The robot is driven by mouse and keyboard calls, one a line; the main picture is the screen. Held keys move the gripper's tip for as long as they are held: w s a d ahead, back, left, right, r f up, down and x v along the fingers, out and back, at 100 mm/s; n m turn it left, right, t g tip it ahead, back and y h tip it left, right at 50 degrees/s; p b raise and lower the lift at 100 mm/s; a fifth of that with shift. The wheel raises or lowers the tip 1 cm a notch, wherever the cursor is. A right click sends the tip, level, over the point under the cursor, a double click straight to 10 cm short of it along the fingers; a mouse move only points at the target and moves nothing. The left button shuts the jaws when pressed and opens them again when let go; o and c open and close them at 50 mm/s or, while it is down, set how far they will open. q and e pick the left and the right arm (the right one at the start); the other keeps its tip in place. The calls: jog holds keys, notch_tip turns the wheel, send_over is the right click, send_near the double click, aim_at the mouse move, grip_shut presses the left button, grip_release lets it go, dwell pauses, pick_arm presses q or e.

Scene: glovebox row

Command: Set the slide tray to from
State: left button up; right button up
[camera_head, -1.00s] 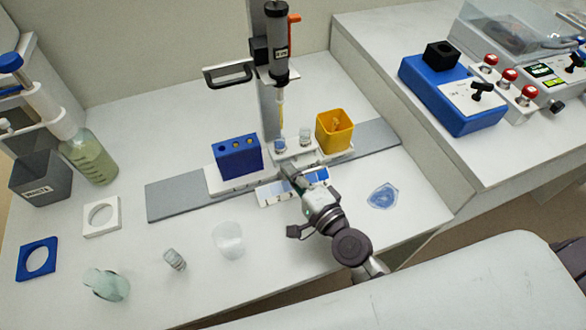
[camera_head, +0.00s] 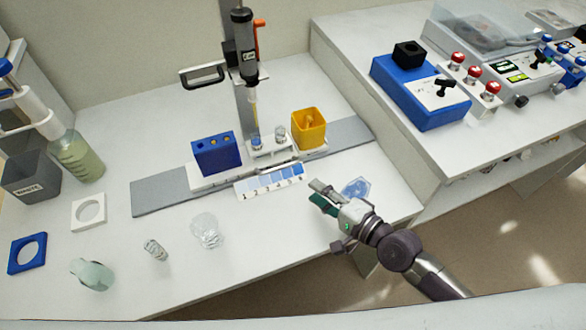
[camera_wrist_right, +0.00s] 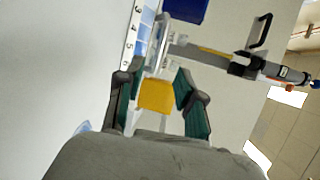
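The slide tray is a white carriage (camera_head: 207,183) on a long grey rail (camera_head: 157,196) in the head view. It bears a blue block (camera_head: 215,154), small vials (camera_head: 255,141) and a yellow bin (camera_head: 309,128). In front lies a numbered strip with blue fields (camera_head: 268,180); a slim grey handle (camera_head: 285,168) shows between strip and tray. My right gripper (camera_head: 318,196) is open and empty, right of the strip and apart from the tray. In the wrist view its fingers (camera_wrist_right: 158,102) stand apart, with the yellow bin (camera_wrist_right: 156,95) seen beyond them. My left gripper is not in view.
A pipette (camera_head: 245,62) on a stand rises behind the tray. A clear patterned piece (camera_head: 356,187) lies beside my right gripper. Glassware, including a clear cup (camera_head: 206,231), and a white ring holder (camera_head: 88,211) stand front left. A blue control box (camera_head: 420,98) sits on the right bench.

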aim_at(282, 168)
jog(key=x, duration=0.4)
jog(key=shift+r, duration=0.1)
jog(key=x, duration=0.6)
jog(key=shift+w+a+f, duration=0.25)
jog(key=shift+w+a, duration=0.2)
jog(key=shift+w, duration=0.05)
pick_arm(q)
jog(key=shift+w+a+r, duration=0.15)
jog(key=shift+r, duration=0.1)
pick_arm(e)
jog(key=shift+c, duration=0.5)
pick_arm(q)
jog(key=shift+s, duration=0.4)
pick_arm(e)
grip_shut()
